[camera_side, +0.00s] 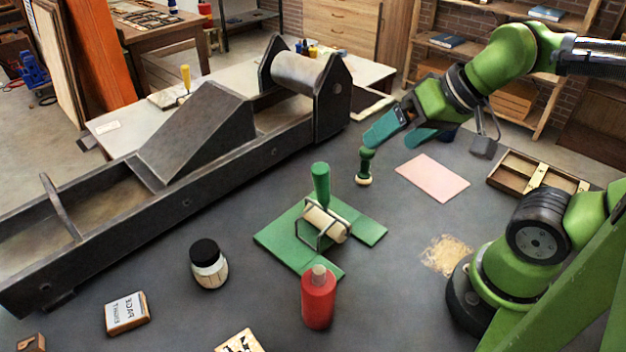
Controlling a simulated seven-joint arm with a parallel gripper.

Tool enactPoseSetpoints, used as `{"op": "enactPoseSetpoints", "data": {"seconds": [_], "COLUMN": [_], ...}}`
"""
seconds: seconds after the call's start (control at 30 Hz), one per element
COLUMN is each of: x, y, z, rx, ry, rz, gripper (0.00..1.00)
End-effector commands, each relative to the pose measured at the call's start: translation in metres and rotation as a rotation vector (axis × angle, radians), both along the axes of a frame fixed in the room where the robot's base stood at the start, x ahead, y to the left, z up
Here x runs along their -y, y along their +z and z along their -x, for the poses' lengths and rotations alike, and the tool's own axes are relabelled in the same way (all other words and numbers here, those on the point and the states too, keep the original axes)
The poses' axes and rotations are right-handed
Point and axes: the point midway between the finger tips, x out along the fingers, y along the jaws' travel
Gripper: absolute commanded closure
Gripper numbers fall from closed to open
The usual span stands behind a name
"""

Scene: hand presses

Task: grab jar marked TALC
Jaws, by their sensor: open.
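A jar (208,265) with a black lid and a pale body stands upright on the grey table, left of centre towards the front. No TALC marking can be read on it from this side. My gripper (392,141) is at the upper right, above the far part of the table, with its teal fingers apart and nothing between them. It is well away from the jar, to the right and farther back. A small tool with a green knob (365,166) stands just below the gripper; I cannot tell how close they are.
A long dark press (200,140) runs behind the jar. A lettered block (127,313) is front left. A pink sheet (432,177) and wooden tray (505,175) are right.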

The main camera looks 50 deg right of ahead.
Motion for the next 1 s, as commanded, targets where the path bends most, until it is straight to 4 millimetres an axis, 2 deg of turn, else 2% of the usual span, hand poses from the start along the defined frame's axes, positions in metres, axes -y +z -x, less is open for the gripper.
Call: {"op": "enactPoseSetpoints", "data": {"seconds": [0.17, 0.37, 0.57, 0.7, 0.9, 1.0], "x": [-0.018, -0.063, -0.126, -0.178, -0.252, -0.277], "y": [-0.016, -0.017, -0.027, -0.046, -0.082, -0.092], "z": [-0.008, -0.055, -0.106, -0.136, -0.166, -0.175], "rx": [-0.083, -0.211, -0.33, -0.402, -0.486, -0.506], "ry": [0.073, 0.246, 0.439, 0.57, 0.736, 0.786], "rz": [0.005, 0.064, 0.16, 0.239, 0.359, 0.403], "gripper": [0.05, 0.05, 0.05, 0.05, 0.05, 0.05]}}
